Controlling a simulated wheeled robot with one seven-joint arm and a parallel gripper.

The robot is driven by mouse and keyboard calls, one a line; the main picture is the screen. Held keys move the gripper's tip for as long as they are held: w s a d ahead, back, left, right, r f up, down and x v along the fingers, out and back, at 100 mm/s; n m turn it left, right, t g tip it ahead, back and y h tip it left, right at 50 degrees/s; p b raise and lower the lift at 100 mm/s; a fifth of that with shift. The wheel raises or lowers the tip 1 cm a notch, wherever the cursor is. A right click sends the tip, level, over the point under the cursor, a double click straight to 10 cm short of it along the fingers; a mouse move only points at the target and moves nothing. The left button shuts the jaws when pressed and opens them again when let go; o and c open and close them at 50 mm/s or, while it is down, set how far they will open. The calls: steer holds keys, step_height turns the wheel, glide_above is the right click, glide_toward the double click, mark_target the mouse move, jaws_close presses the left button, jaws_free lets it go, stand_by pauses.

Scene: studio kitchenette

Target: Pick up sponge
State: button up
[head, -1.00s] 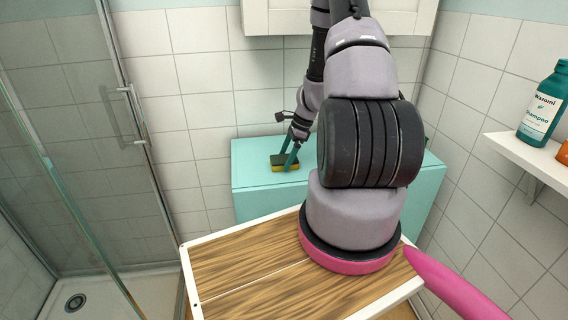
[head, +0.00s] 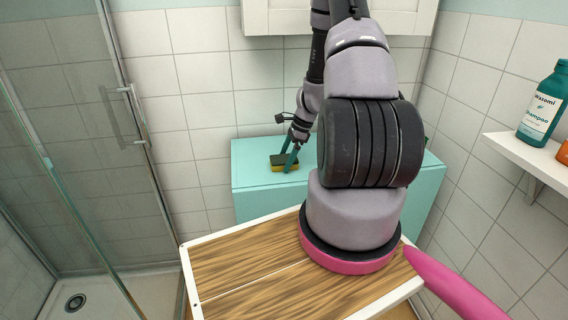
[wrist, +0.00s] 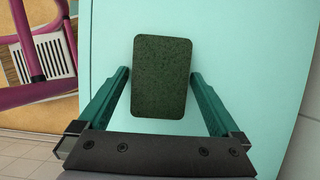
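The sponge (head: 284,162) lies on the light teal cabinet top (head: 245,178), yellow below and dark green on top. In the wrist view the sponge (wrist: 161,76) shows its green face, between and slightly beyond the two teal fingers. My gripper (wrist: 160,80) is open, with one finger on each side of the sponge and a visible gap on both sides. In the head view my gripper (head: 290,160) is right at the sponge. Whether the fingertips touch the cabinet top cannot be told.
A glass shower door (head: 80,120) stands at the left. A white shelf (head: 530,150) with a shampoo bottle (head: 544,103) is at the right. A white wall cabinet (head: 280,18) hangs above. Clear surface surrounds the sponge.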

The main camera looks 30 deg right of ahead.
mark_target(286, 158)
steer(key=c, duration=1.2)
steer(key=shift+o, duration=0.2)
step_height(286, 158, up, 11)
steer(key=shift+f, duration=0.2)
